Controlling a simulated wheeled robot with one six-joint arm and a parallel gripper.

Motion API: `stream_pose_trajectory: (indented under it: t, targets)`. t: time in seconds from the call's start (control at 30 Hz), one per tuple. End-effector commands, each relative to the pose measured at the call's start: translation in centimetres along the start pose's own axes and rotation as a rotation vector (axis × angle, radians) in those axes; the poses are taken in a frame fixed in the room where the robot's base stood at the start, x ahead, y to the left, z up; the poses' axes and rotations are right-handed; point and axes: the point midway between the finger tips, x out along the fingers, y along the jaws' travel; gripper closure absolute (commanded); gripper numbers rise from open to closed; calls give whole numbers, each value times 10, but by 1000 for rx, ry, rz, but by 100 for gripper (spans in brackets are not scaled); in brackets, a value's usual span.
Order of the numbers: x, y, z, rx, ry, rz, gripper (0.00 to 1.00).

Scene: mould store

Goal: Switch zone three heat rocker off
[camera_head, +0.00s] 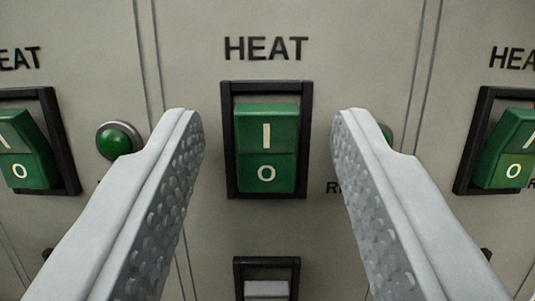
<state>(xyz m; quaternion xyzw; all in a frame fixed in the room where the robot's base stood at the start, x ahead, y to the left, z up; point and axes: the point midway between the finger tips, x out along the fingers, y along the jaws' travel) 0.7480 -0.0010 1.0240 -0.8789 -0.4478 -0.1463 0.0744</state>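A green rocker switch (267,146) in a black frame sits in the middle of the camera_head view, under a "HEAT" label (266,49). It is marked "I" on its upper half and "O" on its lower half. No zone number shows in view, so I cannot tell which zone it belongs to. My gripper (267,125) is open and empty, one finger on each side of the rocker, apart from it in the picture. Which half is pressed in is hard to tell.
Similar green rockers stand at the left (27,145) and right (506,145), both partly cut off. A green round lamp (117,139) is beside the left finger; another is mostly hidden behind the right finger. A grey switch (266,289) shows below. Grooves divide the grey panel (345,25).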

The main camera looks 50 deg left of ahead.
Motion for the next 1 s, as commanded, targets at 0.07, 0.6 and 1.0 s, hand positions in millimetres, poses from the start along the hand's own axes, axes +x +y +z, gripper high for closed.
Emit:
stream_pose_trajectory:
  t: [0.07, 0.6, 1.0]
  targets:
    - [0, 0, 0, 0, 0, 0, 58]
    - [-46, 1, 0, 0, -1, 4, 58]
    - [-121, 1, 0, 0, 0, 3, 58]
